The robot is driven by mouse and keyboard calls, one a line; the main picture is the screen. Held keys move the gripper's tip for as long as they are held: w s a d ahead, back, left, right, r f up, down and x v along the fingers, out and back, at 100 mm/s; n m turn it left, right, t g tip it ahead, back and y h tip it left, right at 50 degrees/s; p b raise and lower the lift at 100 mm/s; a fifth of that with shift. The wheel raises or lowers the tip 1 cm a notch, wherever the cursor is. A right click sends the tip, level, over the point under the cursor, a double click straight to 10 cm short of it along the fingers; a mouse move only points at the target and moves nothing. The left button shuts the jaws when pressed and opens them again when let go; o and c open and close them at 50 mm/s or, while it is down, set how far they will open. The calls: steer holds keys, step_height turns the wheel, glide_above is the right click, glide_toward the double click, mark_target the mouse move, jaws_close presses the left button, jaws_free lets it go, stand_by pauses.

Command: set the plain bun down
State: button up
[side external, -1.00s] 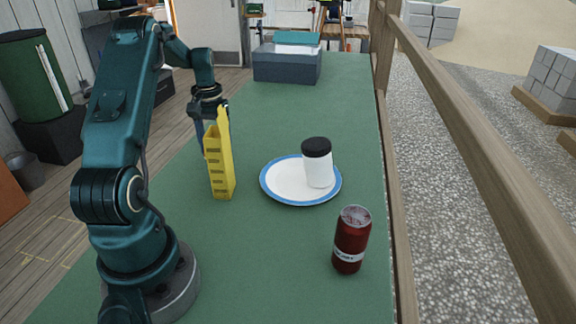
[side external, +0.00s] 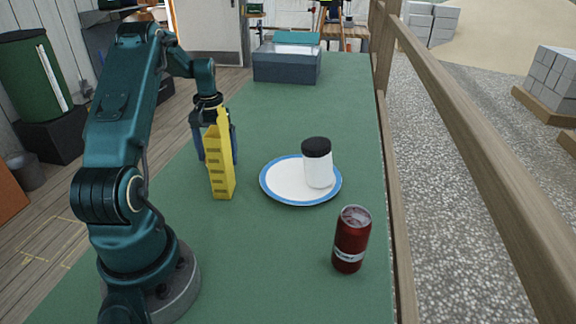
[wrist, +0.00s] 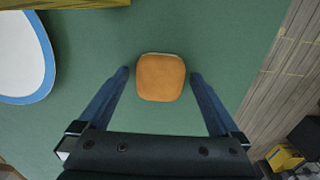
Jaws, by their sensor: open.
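The plain bun (wrist: 160,78) is a rounded orange-brown piece with a pale edge on the green tabletop in the wrist view. It sits between the fingertips of my gripper (wrist: 160,74), with a gap on each side. The gripper is open and holds nothing. In the side view, my gripper (side external: 216,155) is low behind a tall yellow slotted block (side external: 221,178), with a dark blue finger on either side of it. The bun is hidden in the side view.
A white plate with a blue rim (side external: 270,190) carries a white jar with a black lid (side external: 318,165). A dark red can (side external: 351,240) stands nearer the camera. A grey-blue box (side external: 287,66) is at the far end. Green table between is clear.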

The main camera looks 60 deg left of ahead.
step_height(320, 180, up, 12)
steer(key=shift+r, duration=0.15)
stand_by(0.3)
